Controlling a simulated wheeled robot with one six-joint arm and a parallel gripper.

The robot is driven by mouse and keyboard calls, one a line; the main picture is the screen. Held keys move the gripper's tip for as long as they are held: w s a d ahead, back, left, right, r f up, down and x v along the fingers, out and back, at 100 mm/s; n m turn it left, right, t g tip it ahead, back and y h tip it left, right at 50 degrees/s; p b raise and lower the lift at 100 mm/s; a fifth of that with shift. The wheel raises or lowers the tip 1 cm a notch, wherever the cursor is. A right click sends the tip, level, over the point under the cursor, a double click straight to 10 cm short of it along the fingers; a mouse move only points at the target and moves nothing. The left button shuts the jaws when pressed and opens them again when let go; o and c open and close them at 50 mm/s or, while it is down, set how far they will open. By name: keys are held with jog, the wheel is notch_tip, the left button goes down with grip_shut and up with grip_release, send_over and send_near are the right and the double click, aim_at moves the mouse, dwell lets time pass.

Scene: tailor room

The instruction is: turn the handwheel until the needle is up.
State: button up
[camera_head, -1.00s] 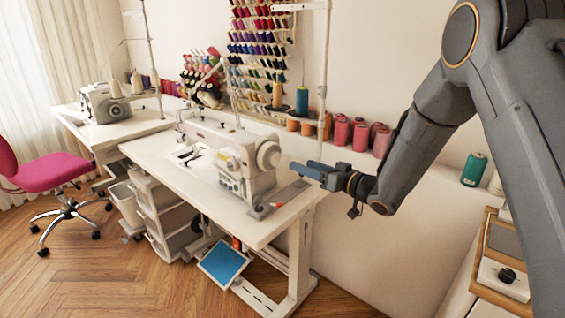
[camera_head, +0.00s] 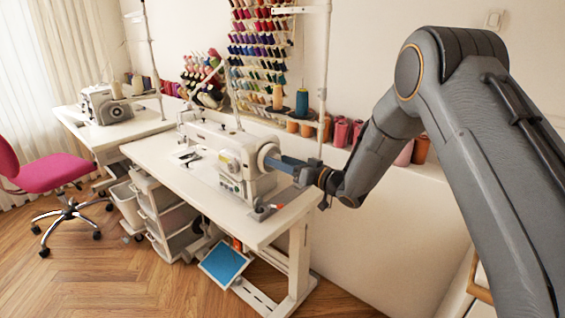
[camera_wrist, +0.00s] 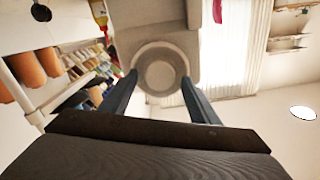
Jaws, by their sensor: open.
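The white sewing machine (camera_head: 243,166) stands on a white table, with its handwheel (camera_head: 266,158) at its right end. In the wrist view the round grey handwheel (camera_wrist: 161,69) lies between the tips of my gripper (camera_wrist: 160,82). In the head view my gripper (camera_head: 280,163) reaches the handwheel from the right. The two fingers are apart, one at each side of the wheel's rim. I cannot tell whether they touch it. The needle is too small to make out at the machine's left end.
The white table (camera_head: 150,150) has bare top in front of the machine. A thread stand pole (camera_head: 323,90) rises behind my gripper. Thread cones (camera_head: 341,132) line the wall ledge. A second machine (camera_head: 106,104) and a pink chair (camera_head: 50,172) are at the left.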

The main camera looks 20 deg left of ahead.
jog(key=shift+c, duration=0.3)
jog(key=c, duration=1)
jog(key=shift+n, duration=0.3)
